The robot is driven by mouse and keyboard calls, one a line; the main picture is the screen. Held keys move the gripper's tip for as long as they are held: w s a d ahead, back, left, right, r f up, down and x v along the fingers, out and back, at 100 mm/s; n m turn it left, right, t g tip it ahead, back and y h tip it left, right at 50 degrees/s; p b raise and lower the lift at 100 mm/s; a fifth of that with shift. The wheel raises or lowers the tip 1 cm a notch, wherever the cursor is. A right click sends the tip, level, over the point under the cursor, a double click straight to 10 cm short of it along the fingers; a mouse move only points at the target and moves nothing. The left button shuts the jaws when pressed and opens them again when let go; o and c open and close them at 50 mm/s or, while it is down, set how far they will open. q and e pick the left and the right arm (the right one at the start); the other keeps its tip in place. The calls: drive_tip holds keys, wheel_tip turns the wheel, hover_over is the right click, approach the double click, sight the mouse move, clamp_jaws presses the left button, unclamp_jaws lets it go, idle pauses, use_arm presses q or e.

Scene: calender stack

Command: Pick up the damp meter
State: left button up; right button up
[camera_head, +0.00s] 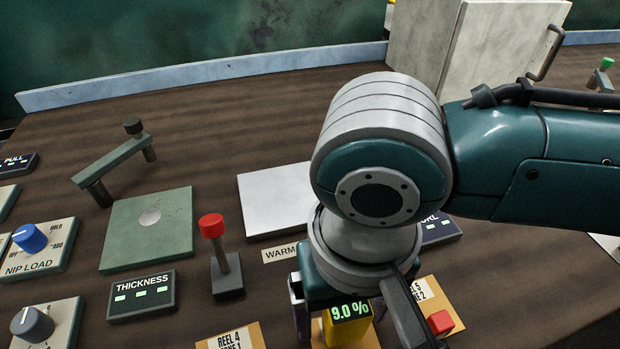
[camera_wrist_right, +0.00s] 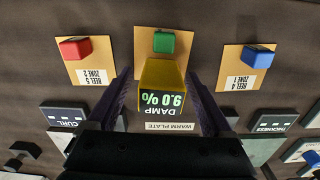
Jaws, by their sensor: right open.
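The damp meter (camera_head: 349,310) is a yellow block with a dark display reading 9.0 % in green. It shows in the head view at the bottom, partly under my right wrist, and in the wrist view (camera_wrist_right: 163,78) with the word DAMP. My right gripper (camera_wrist_right: 159,76) is open, with one finger on each side of the meter. I see a gap beside the meter in the wrist view; I cannot tell how far down the fingers reach. My left gripper is not in view.
Cards with a green block (camera_wrist_right: 164,42), a red block (camera_wrist_right: 75,48) and a blue block (camera_wrist_right: 257,54) lie around the meter. A red-topped lever (camera_head: 211,226), a thickness display (camera_head: 142,296) and a pale warm plate (camera_head: 275,197) stand left of my arm. A grey cabinet (camera_head: 425,45) stands behind.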

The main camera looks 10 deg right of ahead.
clamp_jaws()
idle(0.6)
